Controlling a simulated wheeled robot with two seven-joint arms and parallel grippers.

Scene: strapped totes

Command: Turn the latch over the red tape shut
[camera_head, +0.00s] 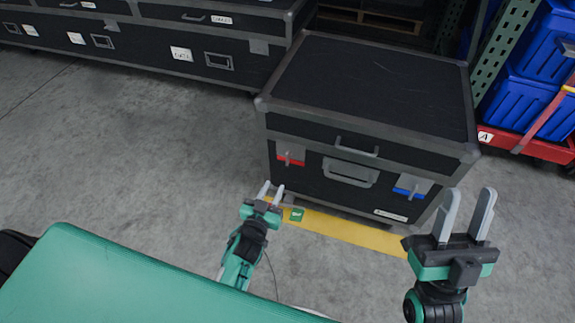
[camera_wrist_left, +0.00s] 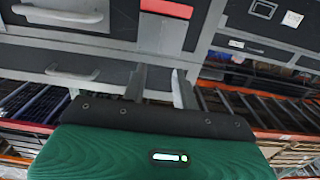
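The black case (camera_head: 375,85) with grey edges stands on the floor ahead. On its front left is the red tape (camera_head: 292,160), on a grey plate with a small grey latch (camera_head: 287,157) that looks roughly upright. In the left wrist view the red tape (camera_wrist_left: 167,9) shows at the top, and the fingers partly cover the plate below it; the latch is not clear there. My left gripper (camera_head: 272,187) is open and empty, in front of and just below the red tape in the head view. My right gripper (camera_head: 470,195) is open and empty, in front of the case's right end.
The case has a second latch over blue tape (camera_head: 408,192), a large front handle (camera_head: 350,172) and a lid handle (camera_head: 357,147). Yellow floor tape (camera_head: 345,230) runs before it. Black cases (camera_head: 150,50) stand behind left; blue totes (camera_head: 515,105) stand right. Floor at left is clear.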

